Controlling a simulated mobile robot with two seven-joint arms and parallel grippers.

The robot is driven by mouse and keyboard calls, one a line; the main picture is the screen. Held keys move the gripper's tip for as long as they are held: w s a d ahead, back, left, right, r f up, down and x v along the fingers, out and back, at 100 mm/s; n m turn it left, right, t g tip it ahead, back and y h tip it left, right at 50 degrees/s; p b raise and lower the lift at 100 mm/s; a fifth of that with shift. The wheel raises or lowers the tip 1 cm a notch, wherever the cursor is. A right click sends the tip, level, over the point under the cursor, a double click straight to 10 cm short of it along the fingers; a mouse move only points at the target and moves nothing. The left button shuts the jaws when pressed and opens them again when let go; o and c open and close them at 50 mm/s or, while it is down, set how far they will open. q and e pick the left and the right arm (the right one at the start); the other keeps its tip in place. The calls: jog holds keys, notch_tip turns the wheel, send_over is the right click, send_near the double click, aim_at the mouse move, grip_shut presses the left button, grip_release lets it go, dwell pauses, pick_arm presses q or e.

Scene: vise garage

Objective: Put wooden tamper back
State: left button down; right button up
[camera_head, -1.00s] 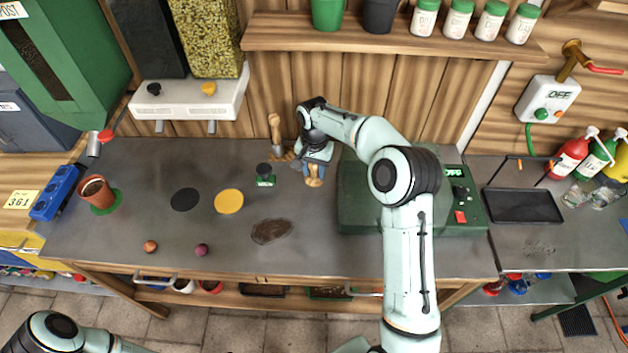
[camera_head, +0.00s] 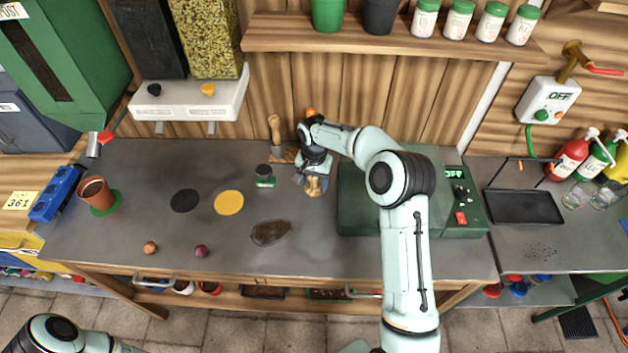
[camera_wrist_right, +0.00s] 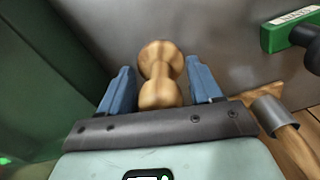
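The wooden tamper (camera_head: 314,186), a light wood piece with a narrow waist, is at my right gripper on the grey bench, left of the green machine. In the right wrist view the tamper (camera_wrist_right: 160,72) lies between the two blue fingers of my right gripper (camera_wrist_right: 161,88), with a narrow gap visible on each side. My right gripper (camera_head: 313,178) looks open around it. Whether the tamper touches the bench is unclear. My left arm shows at the bottom left; its gripper is out of view.
A wood-handled tool (camera_head: 274,128) stands in a wooden holder behind the gripper. A small green-labelled black-topped stamp (camera_head: 264,176) is to the left. The green machine (camera_head: 365,205) is close on the right. The front of the bench is mostly clear.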

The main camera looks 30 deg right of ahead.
notch_tip(320, 180, up, 12)
jog(key=shift+p, duration=0.55)
jog(key=shift+r, duration=0.15)
pick_arm(q)
jog(key=shift+w+r, duration=0.75)
jog(key=shift+w, duration=0.15)
